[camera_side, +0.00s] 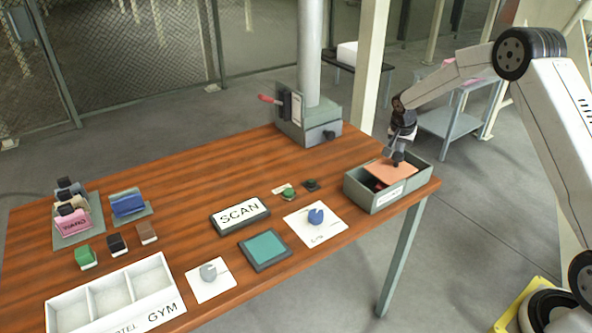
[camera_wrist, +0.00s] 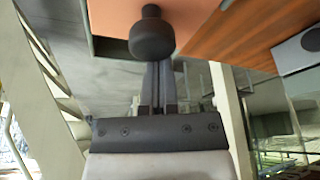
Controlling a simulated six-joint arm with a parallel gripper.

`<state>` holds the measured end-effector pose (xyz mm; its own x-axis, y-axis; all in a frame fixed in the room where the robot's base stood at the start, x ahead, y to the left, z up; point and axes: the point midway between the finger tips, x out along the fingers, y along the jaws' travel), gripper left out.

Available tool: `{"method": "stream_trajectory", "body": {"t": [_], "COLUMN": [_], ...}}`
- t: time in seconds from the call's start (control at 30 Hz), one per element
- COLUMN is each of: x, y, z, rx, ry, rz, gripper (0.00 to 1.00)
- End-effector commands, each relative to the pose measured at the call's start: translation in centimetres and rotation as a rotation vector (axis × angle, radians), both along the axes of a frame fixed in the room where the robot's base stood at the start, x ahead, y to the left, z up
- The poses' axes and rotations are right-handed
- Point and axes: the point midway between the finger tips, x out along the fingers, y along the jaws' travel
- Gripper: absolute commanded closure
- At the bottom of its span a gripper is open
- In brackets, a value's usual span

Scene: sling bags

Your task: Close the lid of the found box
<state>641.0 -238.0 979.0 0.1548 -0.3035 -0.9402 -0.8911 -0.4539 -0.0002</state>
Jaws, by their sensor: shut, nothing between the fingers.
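The grey found box (camera_side: 374,201) stands at the right end of the table, with a white label on its front. An orange lid (camera_side: 393,174) lies across part of its top and leaves part of the inside uncovered. Something red (camera_side: 377,185) shows inside at the left. A dark round knob (camera_wrist: 152,38) sits on the lid, which also shows in the wrist view (camera_wrist: 108,16). My gripper (camera_side: 398,150) is over the lid, right at the knob. Its fingers (camera_wrist: 158,70) are together and empty, close to the knob; I cannot tell whether they touch it.
A grey column stand (camera_side: 310,125) is at the back edge. A SCAN sign (camera_side: 240,214), a teal pad (camera_side: 265,249), and a white card (camera_side: 315,225) lie left of the box. Bags (camera_side: 73,222) and a white divided tray (camera_side: 115,297) are at the left. The table edge is close beside the box.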

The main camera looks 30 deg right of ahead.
Motion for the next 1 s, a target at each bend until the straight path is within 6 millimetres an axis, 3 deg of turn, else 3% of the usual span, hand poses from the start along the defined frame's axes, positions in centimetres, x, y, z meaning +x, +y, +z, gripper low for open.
{"method": "stream_trajectory", "body": {"t": [0.1,0.3,0.77,1.0], "x": [0.0,0.0,0.0,0.4], "y": [3.0,5.6,5.9,5.0], "z": [0.0,0.0,-0.1,0.0], "rx": [0.001,0.0,0.0,0.0], "ry": [0.001,0.001,0.001,0.0], "rz": [0.005,0.002,0.0,-0.002], "gripper": [1.0,1.0,1.0,1.0]}}
